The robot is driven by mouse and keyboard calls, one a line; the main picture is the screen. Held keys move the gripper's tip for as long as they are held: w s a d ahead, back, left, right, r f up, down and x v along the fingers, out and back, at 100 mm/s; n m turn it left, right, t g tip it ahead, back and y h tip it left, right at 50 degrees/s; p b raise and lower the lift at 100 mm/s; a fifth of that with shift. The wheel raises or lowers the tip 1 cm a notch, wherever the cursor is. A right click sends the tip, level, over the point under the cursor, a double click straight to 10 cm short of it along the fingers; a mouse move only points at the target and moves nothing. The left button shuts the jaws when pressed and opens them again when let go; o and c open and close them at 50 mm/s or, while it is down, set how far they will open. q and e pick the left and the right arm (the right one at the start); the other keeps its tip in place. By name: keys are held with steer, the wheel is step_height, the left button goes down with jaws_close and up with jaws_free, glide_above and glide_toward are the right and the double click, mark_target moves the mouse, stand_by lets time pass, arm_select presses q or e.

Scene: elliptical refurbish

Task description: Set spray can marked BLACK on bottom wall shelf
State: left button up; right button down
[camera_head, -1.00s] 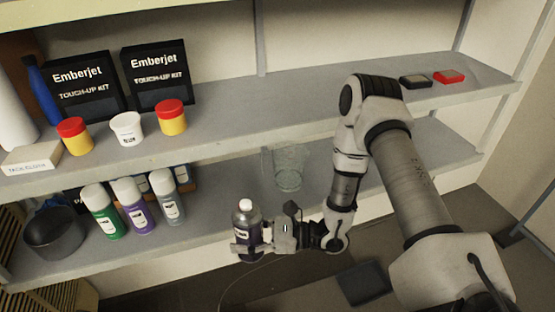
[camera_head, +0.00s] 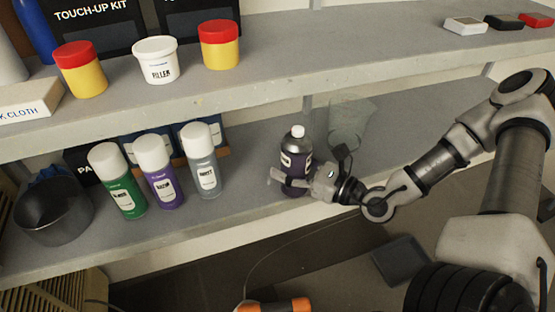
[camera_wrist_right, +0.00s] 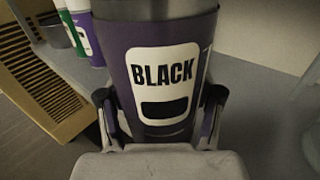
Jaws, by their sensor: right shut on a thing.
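The spray can marked BLACK (camera_head: 297,152) is dark purple-grey with a white cap and stands upright at the front of the bottom wall shelf (camera_head: 240,208). My right gripper (camera_head: 290,183) is shut around its lower body. In the right wrist view the can (camera_wrist_right: 165,62) fills the middle, its BLACK label facing the camera, with the right gripper's fingers (camera_wrist_right: 163,125) on both sides. My left gripper is not in view.
Green (camera_head: 118,182), purple (camera_head: 159,172) and grey (camera_head: 202,162) cans stand left of the held can, beside a dark round bowl (camera_head: 52,213). A clear glass (camera_head: 350,125) stands behind right. The upper shelf (camera_head: 300,65) overhangs. Shelf space at right is free.

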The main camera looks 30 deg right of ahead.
steer(key=shift+w+d+f+b, duration=0.4)
steer(key=shift+w+f, duration=0.3)
steer(key=shift+w, duration=0.75)
steer(key=shift+w+d+f+b, duration=0.35)
steer(key=shift+w+f, duration=0.35)
steer(key=shift+w, duration=0.8)
steer(key=shift+w+d+f+b, duration=0.4)
steer(key=shift+w+f, duration=0.3)
steer(key=shift+w, duration=0.75)
steer(key=shift+a+f, duration=0.1)
steer(key=shift+c, duration=0.9)
jaws_free()
